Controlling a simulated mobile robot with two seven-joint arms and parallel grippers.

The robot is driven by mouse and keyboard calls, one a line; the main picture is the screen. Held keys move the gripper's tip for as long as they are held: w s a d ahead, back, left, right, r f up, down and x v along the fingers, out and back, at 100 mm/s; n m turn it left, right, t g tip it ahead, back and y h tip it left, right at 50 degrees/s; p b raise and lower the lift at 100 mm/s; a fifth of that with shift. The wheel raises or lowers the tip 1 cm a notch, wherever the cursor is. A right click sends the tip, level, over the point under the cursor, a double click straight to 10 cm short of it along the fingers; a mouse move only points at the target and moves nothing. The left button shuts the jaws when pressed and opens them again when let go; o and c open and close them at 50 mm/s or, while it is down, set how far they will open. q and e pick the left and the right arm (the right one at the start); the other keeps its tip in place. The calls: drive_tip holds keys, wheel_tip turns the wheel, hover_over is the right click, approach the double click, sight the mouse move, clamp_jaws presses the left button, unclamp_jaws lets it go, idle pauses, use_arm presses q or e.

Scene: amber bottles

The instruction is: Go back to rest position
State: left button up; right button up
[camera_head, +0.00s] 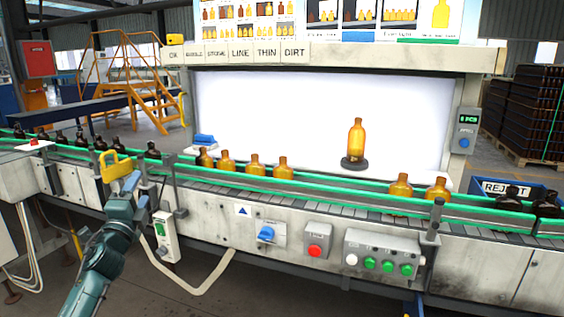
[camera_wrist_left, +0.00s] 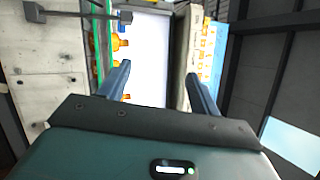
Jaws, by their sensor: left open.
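My left gripper (camera_head: 132,184) is in front of the conveyor at the left in the head view, raised near the green rail. In the left wrist view its two fingers (camera_wrist_left: 160,85) stand wide apart with nothing between them. Several amber bottles (camera_head: 255,165) stand on the conveyor (camera_head: 330,198) to the right of the gripper, apart from it. One taller amber bottle (camera_head: 357,138) stands upright on a dark round stand (camera_head: 355,163) before the white lit panel (camera_head: 260,110). My right gripper does not show.
Green guard rails (camera_head: 330,190) run along the conveyor. A yellow bracket (camera_head: 114,166) is right by my left gripper. A control box (camera_head: 383,256) with buttons is on the conveyor front. A blue reject bin (camera_head: 492,187) stands at the right. The floor in front looks clear.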

use_arm(q)
wheel_tip(320, 180, down, 8)
drive_tip(key=a+f+n+g+y, duration=0.1)
drive_tip(key=n+g, duration=0.3)
drive_tip(key=n, duration=1.2)
drive_tip(key=s+d+f+m+g+h, duration=0.1)
drive_tip(key=s+d+f, duration=0.3)
drive_tip(key=f, duration=0.2)
drive_tip(key=s+d+f+g+h, duration=0.1)
drive_tip(key=s+d+f, duration=0.2)
drive_tip(key=s+f, duration=0.25)
drive_tip(key=s+d+f+g+h, duration=0.1)
drive_tip(key=s+d+f, duration=0.3)
drive_tip(key=s, duration=0.6)
drive_tip(key=s+d+f+g+h, duration=0.1)
drive_tip(key=s+d+f, duration=0.4)
drive_tip(key=s, duration=0.5)
drive_tip(key=s+d+f+g+h, duration=0.1)
drive_tip(key=s+d+f, duration=0.3)
drive_tip(key=s, duration=0.5)
drive_tip(key=shift+s+d+f+g, duration=0.25)
drive_tip(key=shift+s+d+g, duration=0.2)
drive_tip(key=shift+g, duration=0.45)
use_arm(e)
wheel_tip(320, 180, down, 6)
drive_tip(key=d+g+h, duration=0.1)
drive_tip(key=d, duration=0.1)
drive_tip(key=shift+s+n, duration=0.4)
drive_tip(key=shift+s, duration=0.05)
